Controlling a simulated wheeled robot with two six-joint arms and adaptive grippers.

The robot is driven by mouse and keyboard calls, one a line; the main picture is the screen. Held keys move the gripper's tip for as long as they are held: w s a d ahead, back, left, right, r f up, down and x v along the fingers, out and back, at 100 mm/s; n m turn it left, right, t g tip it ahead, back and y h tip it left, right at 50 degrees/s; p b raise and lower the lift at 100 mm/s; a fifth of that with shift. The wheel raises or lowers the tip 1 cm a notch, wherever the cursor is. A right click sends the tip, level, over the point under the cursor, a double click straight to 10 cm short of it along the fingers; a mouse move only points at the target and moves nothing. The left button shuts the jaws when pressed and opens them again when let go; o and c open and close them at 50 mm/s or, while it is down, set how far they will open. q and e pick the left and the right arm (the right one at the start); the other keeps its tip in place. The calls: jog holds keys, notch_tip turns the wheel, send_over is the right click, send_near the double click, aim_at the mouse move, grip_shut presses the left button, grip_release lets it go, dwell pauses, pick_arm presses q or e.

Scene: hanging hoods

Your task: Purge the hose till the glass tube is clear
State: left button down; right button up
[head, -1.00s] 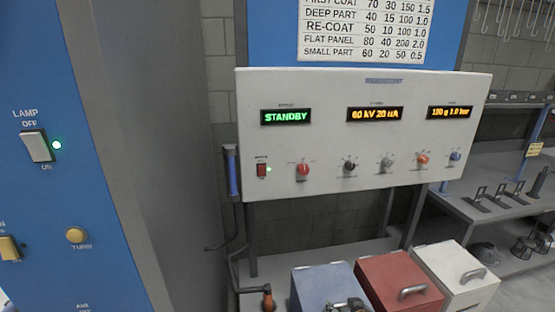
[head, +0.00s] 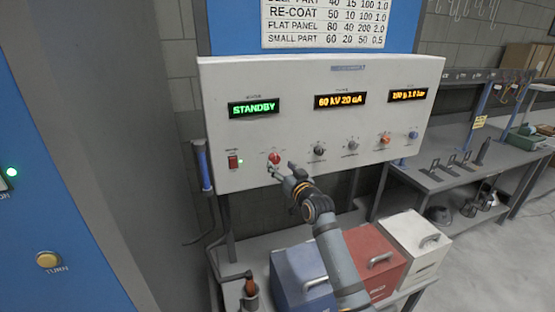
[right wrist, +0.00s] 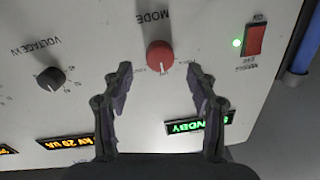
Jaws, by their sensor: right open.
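The control panel (head: 225,75) is a white sloped box with a green display (head: 254,108) reading STANDBY and amber displays reading 60 kV 20 uA and about 150 g 1.0 bar. The red mode knob (head: 274,158) is left of several other knobs. My right gripper (head: 281,168) is at the panel's lower front by this knob. In the right wrist view my right gripper (right wrist: 160,78) is open, with the red knob (right wrist: 160,55) between and just beyond its fingertips; I cannot tell if they touch. My left gripper is not in view. No glass tube can be made out.
A red power switch (head: 233,162) with a lit green lamp is left of the knob. Blue (head: 290,275), red (head: 362,255) and white (head: 415,240) lidded boxes stand below the panel. A settings chart (head: 325,22) hangs above. A grey bench (head: 440,180) stands at right.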

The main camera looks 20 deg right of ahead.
aim_at(276, 160)
jog(key=shift+w+a+p, duration=0.15)
jog(key=shift+w+p, duration=0.15)
jog(key=shift+w, duration=1.45)
jog(key=shift+c, duration=0.3)
jog(key=c, duration=1.1)
